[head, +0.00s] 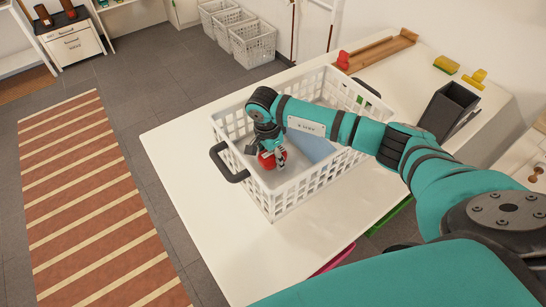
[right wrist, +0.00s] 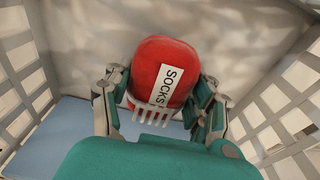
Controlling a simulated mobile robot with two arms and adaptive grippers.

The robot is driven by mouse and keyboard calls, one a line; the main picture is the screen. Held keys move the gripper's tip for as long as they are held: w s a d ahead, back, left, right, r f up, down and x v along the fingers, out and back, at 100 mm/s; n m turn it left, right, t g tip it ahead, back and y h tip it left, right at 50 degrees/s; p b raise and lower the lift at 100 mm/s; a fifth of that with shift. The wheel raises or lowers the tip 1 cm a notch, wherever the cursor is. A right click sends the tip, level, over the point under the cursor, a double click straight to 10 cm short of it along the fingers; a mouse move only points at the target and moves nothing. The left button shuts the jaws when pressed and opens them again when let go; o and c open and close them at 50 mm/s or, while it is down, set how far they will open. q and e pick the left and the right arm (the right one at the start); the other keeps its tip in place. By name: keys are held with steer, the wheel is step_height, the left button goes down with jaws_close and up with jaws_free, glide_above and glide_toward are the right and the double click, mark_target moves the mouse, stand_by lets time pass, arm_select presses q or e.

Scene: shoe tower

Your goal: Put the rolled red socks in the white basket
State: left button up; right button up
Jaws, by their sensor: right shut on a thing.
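The rolled red socks (right wrist: 165,70) carry a white label reading SOCKS and fill the middle of the right wrist view. In the head view the red socks (head: 267,160) show partly behind the fingers. My right gripper (head: 268,150) is shut on them, one finger on each side, inside the white basket (head: 277,205). In the right wrist view the gripper (right wrist: 163,108) has the basket's slatted walls on both sides. The basket stands on the white table with black handles. I cannot tell whether the socks touch its floor. My left gripper is not in view.
A blue folded thing (head: 308,145) lies in the basket. On the table (head: 190,175) are a wooden rack (head: 380,50), a red item (head: 343,60), a dark box (head: 448,108) and yellow brushes (head: 446,64). Several white baskets (head: 250,45) stand on the floor. The table's left part is clear.

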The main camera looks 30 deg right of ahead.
mark_target(268, 154)
steer(key=shift+f, duration=0.95)
steer(key=o, duration=1.2)
steer(key=shift+c, duration=0.2)
steer(key=shift+r, duration=0.3)
steer(key=shift+a+r, duration=0.1)
steer(key=shift+r, duration=0.2)
steer(key=r, duration=0.3)
steer(key=a+r+b, duration=0.1)
steer(key=r, duration=0.3)
steer(key=r+b, duration=0.1)
steer(key=r, duration=0.3)
steer(key=shift+s+a, duration=0.15)
